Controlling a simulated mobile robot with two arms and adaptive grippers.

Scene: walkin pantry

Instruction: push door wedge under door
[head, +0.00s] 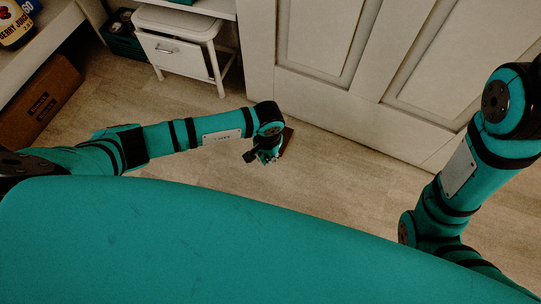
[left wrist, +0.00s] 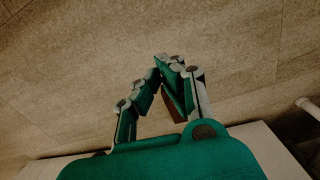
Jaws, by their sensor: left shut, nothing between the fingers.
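The dark brown door wedge (head: 287,141) lies on the floor near the foot of the white panelled door (head: 318,103). It is partly hidden behind my left gripper (head: 264,158), which is low by the floor on the wedge's left side. In the left wrist view, the fingers of my left gripper (left wrist: 165,72) are closed together, with nothing held between them. A brown piece of the wedge (left wrist: 173,106) shows just beside the right finger. I cannot tell whether they touch. My right arm is at the right, with its gripper out of view.
A white stool with a drawer (head: 178,55) stands left of the door. A cardboard box (head: 40,100) and a dark green crate (head: 122,36) sit near the shelves at the left. The wooden floor (head: 345,168) in front of the door is clear.

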